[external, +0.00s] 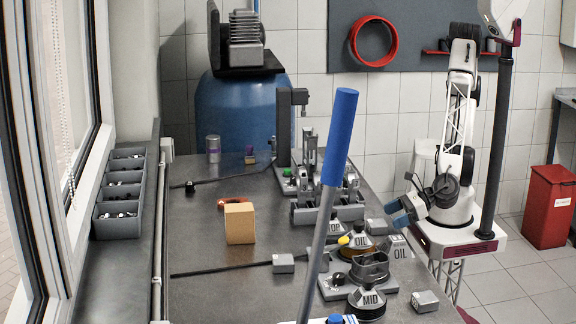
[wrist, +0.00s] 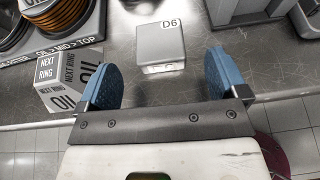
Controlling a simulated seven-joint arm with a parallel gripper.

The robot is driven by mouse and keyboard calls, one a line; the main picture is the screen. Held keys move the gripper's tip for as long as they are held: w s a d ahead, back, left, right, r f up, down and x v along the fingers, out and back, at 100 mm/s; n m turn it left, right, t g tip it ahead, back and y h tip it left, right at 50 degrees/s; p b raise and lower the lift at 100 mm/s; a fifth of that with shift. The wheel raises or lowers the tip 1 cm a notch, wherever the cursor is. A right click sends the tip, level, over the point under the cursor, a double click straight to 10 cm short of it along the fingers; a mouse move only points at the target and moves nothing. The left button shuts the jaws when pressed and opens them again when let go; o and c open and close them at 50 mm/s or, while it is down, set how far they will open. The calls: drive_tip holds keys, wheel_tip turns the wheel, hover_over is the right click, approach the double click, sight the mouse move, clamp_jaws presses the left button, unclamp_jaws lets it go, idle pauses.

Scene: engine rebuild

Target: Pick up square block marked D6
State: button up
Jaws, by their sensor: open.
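The grey square block marked D6 (wrist: 162,47) sits on the metal bench near its edge, label facing up, in the wrist view. In the external view a small grey block (external: 376,227) in front of my gripper appears to be the same one; its marking is not readable there. My gripper (wrist: 160,68) is open and empty, its blue fingers apart. The block lies ahead of the gap between them, with neither finger visibly touching it. In the external view my gripper (external: 402,210) hangs at the bench's right edge, tilted down.
A grey block marked NEXT RING and OIL (wrist: 68,77) stands just left of my left finger. Ring stands (wrist: 60,22) lie beyond it, and a grey fixture (wrist: 238,10) is behind the right finger. A tan block (external: 239,224) stands mid-bench.

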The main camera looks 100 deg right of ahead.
sight(379, 222)
drive_tip(key=shift+w, duration=0.15)
drive_tip(key=shift+x, duration=2.45)
drive_tip(key=shift+c, duration=0.3)
drive_tip(key=c, duration=1.1)
drive_tip(key=shift+r, duration=0.1)
drive_tip(key=shift+r, duration=1.5)
drive_tip(key=shift+d+r, duration=0.15)
drive_tip(key=shift+r, duration=0.1)
drive_tip(key=s+d+r, duration=0.1)
drive_tip(key=s+d, duration=0.9)
drive_tip(key=s, duration=0.2)
drive_tip(key=shift+r, duration=0.15)
